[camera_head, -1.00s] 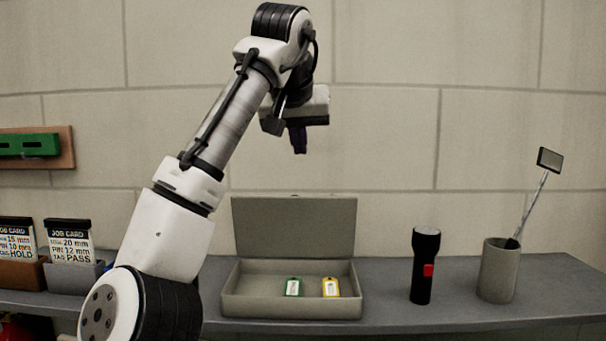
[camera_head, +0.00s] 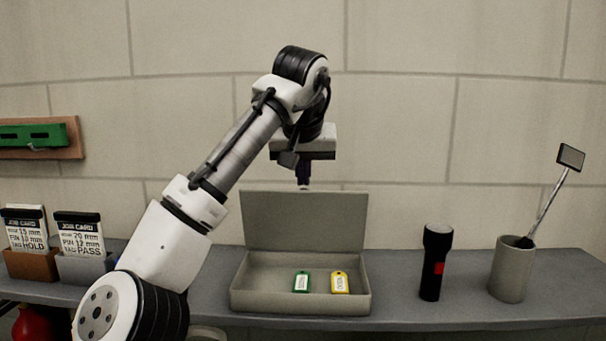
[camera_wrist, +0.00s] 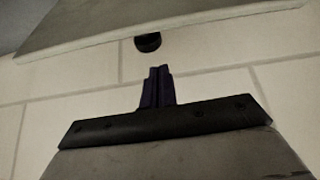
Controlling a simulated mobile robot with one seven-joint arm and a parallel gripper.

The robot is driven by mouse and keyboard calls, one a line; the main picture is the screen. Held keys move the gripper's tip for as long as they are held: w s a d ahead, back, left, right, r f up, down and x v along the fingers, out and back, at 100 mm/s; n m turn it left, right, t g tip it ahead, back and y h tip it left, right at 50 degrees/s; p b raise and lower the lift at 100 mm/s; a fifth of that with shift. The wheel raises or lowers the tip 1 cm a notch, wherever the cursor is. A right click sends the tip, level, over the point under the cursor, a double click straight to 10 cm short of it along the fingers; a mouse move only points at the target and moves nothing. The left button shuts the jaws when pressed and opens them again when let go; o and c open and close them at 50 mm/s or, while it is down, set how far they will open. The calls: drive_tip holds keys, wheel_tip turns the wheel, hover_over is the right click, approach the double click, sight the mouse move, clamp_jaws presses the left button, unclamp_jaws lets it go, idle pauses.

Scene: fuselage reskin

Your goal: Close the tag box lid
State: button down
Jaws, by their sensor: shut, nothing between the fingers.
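The grey tag box (camera_head: 300,301) sits on the shelf with its lid (camera_head: 305,219) standing open, raised at the back. A green tag (camera_head: 301,282) and a yellow tag (camera_head: 340,283) lie inside it. My gripper (camera_head: 304,184) is shut and empty, pointing down at the lid's top edge, near its middle. In the wrist view my gripper (camera_wrist: 157,72) shows its dark fingers together, just short of a dark round knob (camera_wrist: 148,42) at the edge of the pale lid panel (camera_wrist: 160,22). I cannot tell whether the fingertips touch the lid.
A black flashlight (camera_head: 436,262) and a cup (camera_head: 511,270) holding an inspection mirror (camera_head: 571,157) stand to the right. Job card holders (camera_head: 82,268) stand at the left. A green part on a wall board (camera_head: 68,153) hangs at far left. The wall is close behind the lid.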

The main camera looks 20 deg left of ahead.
drive_tip(key=shift+s+d+f, duration=0.15)
drive_tip(key=shift+s, duration=0.45)
drive_tip(key=shift+s+d+f, duration=0.15)
drive_tip(key=shift+s, duration=0.4)
drive_tip(key=shift+s+a+f, duration=0.1)
